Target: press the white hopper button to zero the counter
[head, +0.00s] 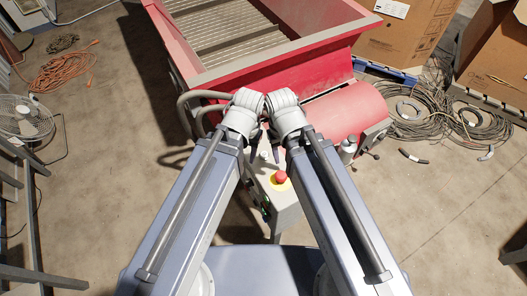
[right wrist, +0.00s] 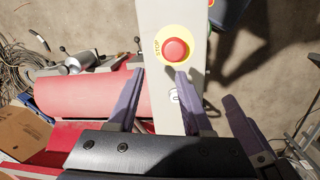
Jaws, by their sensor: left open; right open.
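A pale control box (head: 287,197) stands in front of the red hopper (head: 300,75); its pale top (right wrist: 153,20) fills the upper middle of the right wrist view. A small whitish spot (head: 264,155) on the box may be the white button, partly hidden by my grippers. A small white mark (right wrist: 175,98) beside a finger could be the same thing. My left gripper (head: 254,150) is open over the hopper end of the box. My right gripper (right wrist: 160,72) is open, its fingers over the box face. Contact with the button cannot be made out.
A red stop button (head: 281,177) on a yellow disc sits close to both grippers; it also shows in the right wrist view (right wrist: 175,49). A red cylinder (head: 345,120) lies to the right. Cable coils (head: 405,105) and cartons (head: 405,35) are further right. A fan (head: 25,118) stands left.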

